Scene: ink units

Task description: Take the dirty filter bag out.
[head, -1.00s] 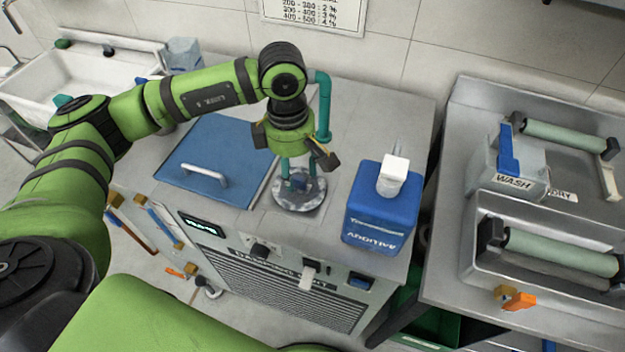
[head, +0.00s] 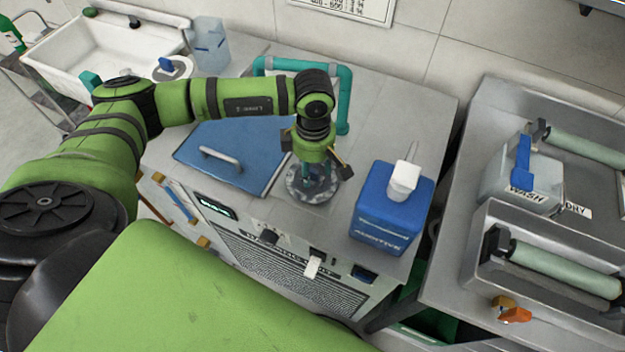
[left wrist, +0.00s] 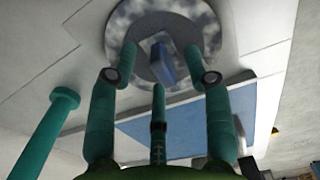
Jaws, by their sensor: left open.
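The round grey filter opening (head: 300,190) with its mottled rim is in the top of the machine, left of the blue additive container. In the left wrist view, a small blue block-like piece (left wrist: 163,62) sits on a grey part inside the round rim (left wrist: 205,35). It may be the grip of the dirty filter bag; the bag itself is hidden. My left gripper (head: 312,187) points down right over the opening. It is open, and its teal fingers (left wrist: 161,77) stand on either side of the blue piece without visible contact. My right gripper is out of view.
The blue additive container (head: 385,222) stands close to the right of the opening. A blue lid with a handle (head: 220,160) lies to the left. A teal pipe (head: 345,100) rises behind my gripper. A white sink (head: 95,55) is at the far left; wash trays (head: 520,185) are right.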

